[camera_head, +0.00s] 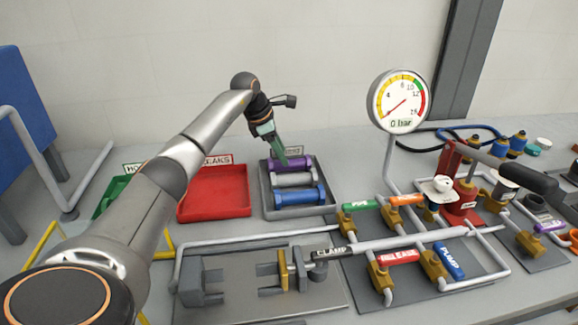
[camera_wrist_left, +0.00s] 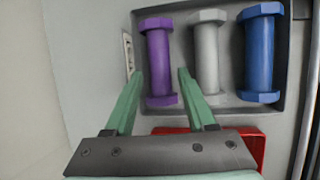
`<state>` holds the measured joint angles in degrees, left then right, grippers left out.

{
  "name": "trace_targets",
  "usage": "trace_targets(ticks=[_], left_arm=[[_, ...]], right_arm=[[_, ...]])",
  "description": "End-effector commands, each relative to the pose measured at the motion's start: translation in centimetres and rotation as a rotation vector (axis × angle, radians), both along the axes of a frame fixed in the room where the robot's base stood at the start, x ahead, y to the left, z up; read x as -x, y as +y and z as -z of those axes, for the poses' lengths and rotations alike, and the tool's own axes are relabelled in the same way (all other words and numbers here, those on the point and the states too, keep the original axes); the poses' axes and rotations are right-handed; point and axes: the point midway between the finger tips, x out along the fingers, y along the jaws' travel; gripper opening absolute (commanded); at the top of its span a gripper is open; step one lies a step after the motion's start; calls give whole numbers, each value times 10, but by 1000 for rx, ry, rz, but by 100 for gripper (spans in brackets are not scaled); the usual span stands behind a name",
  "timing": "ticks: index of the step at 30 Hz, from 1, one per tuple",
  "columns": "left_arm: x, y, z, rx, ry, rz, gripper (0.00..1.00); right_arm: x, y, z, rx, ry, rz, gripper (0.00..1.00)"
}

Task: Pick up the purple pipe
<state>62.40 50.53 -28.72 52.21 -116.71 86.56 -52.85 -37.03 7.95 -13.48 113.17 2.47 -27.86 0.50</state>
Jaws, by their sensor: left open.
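The purple pipe (camera_head: 299,163) lies at the back of a dark grey tray (camera_head: 292,213), behind a light grey pipe (camera_head: 293,180) and a blue pipe (camera_head: 299,196). In the left wrist view the purple pipe (camera_wrist_left: 160,62) has wider end flanges and lies beside the grey pipe (camera_wrist_left: 207,55). My left gripper (camera_head: 285,160) is over the tray at the purple pipe. In the left wrist view its green fingers (camera_wrist_left: 160,72) are open, on either side of the pipe's near end. I cannot tell whether they touch it. My right gripper is not identifiable.
A red tray (camera_head: 214,192) and a green tray (camera_head: 112,195) stand left of the dark tray. A clamp fixture (camera_head: 285,268) and a pipe manifold with valves (camera_head: 400,215) fill the front and right. A pressure gauge (camera_head: 399,101) rises behind the manifold.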

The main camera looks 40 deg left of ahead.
Motion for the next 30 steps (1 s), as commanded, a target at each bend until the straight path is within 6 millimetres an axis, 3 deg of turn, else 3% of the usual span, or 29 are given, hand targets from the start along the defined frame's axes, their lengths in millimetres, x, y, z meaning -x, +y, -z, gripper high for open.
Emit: trace_targets(ticks=[7, 17, 30], left_arm=[[-13, -4, 36, 1, 3, 1, 56], [-16, -4, 42, -1, 1, 0, 56], [-16, -4, 42, 0, 1, 1, 6]], right_arm=[[-1, 0, 1, 0, -1, -1, 75], [-2, 0, 0, 0, -3, 0, 75], [-3, 0, -1, 1, -4, 0, 75]])
